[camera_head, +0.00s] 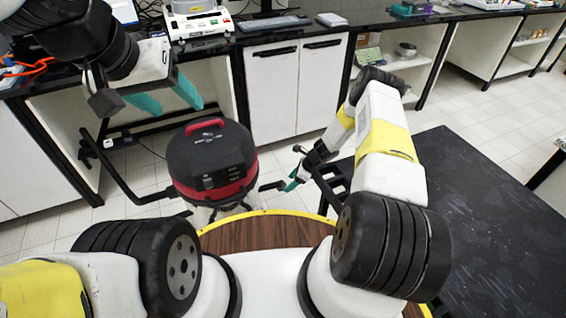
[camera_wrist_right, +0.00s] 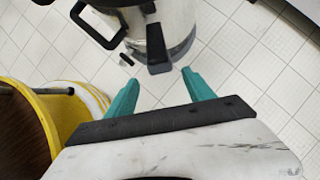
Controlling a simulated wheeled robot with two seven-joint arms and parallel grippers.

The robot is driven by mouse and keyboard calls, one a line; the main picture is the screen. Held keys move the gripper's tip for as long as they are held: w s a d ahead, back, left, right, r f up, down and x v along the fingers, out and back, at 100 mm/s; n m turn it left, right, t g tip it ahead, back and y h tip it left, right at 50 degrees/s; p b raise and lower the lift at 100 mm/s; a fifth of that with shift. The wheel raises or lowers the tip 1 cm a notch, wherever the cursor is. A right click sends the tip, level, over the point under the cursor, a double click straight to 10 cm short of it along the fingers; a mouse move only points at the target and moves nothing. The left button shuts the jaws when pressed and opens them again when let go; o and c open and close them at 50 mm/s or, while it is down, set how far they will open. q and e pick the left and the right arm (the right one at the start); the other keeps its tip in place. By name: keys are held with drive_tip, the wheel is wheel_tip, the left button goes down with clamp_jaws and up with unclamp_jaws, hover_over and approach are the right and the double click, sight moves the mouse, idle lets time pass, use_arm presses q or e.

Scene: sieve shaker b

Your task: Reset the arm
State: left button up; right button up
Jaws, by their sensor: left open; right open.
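My left gripper (camera_head: 167,94) is at the upper left of the head view, in front of the counter edge. Its two teal fingers are spread apart with nothing between them. My right arm reaches forward and folds down, with my right gripper (camera_head: 292,184) low to the right of the vacuum cleaner. In the head view it is small and partly hidden. In the right wrist view my right gripper (camera_wrist_right: 160,84) has its teal fingers apart and empty, above the tiled floor. A sieve shaker (camera_head: 197,22), white with a control panel, stands on the counter, its top cut off.
A black and red vacuum cleaner (camera_head: 211,158) stands on the floor between my arms; its metal body (camera_wrist_right: 178,25) shows in the wrist view. The dark counter (camera_head: 310,36) holds a keyboard (camera_head: 272,23). A black table (camera_head: 480,210) is at right. Tiled floor beyond is clear.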

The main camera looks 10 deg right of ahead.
drive_tip(key=shift+v, duration=1.25)
